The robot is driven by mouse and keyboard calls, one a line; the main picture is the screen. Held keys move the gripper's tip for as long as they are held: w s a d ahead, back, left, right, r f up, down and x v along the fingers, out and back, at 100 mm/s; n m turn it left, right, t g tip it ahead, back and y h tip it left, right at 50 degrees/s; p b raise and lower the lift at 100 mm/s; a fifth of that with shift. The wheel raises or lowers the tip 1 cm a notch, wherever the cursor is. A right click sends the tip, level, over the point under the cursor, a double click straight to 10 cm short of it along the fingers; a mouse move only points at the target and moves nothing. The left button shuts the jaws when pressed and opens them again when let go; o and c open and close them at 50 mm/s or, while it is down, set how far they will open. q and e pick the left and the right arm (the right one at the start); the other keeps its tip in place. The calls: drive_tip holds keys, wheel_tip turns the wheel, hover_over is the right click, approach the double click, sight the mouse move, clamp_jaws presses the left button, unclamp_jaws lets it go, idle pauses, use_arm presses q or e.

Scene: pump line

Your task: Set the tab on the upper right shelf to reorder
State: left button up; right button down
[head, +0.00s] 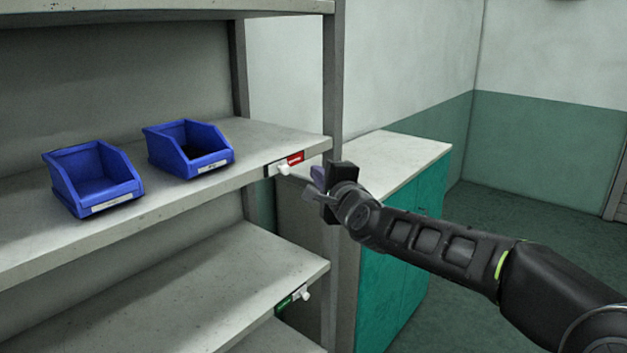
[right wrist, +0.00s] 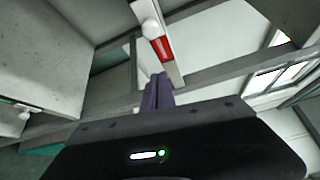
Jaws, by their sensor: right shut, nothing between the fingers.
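The tab on the upper shelf (head: 297,158) sits on the front edge near the right end. Its red part shows to the right of a white knob (head: 284,170). In the right wrist view the red part (right wrist: 161,47) and the white knob (right wrist: 150,29) show beyond my fingers. My right gripper (head: 313,178) is shut and empty, just right of the tab in the head view. Its dark purple fingers (right wrist: 157,92) point toward the tab; I cannot tell whether they touch it. My left gripper is not in view.
Two blue bins (head: 97,178) (head: 190,150) stand on the upper shelf (head: 60,235). The lower shelf (head: 190,290) carries another tab with green showing (head: 284,303) and a white knob (head: 304,293). A grey post (head: 333,90) and a teal cabinet (head: 390,240) stand close by.

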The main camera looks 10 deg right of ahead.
drive_tip(key=s+b, duration=0.1)
drive_tip(key=s, duration=0.8)
drive_tip(key=shift+d+r, duration=0.3)
drive_tip(key=shift+r, duration=0.15)
drive_tip(key=shift+s, duration=0.1)
